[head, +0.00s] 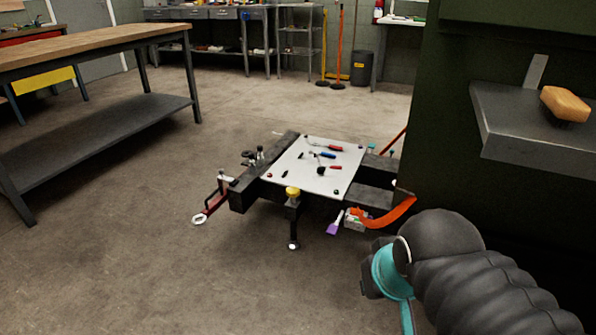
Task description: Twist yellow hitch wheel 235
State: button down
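The yellow hitch wheel (292,191) appears as a small yellow knob on top of a dark upright post (293,215) at the near edge of a low dark cart frame (243,196). The post stands near the floor with a small pale round foot (293,245). The wheel is too small to tell its turn angle. My gripper is not seen; a black ribbed arm part with a teal ring, seemingly mine, fills the lower right, apart from the wheel.
A white panel (296,168) with several hand tools lies on the cart. An orange curved piece (385,215) and purple brush (334,228) are to the right. A workbench (95,44) stands left. Floor in front is clear.

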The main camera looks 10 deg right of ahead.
aim_at(292, 192)
jog(key=z, duration=0.05)
jog(key=k, duration=0.55)
jog(key=u, duration=0.8)
jog(key=i, duration=1.8)
jog(key=z, duration=0.6)
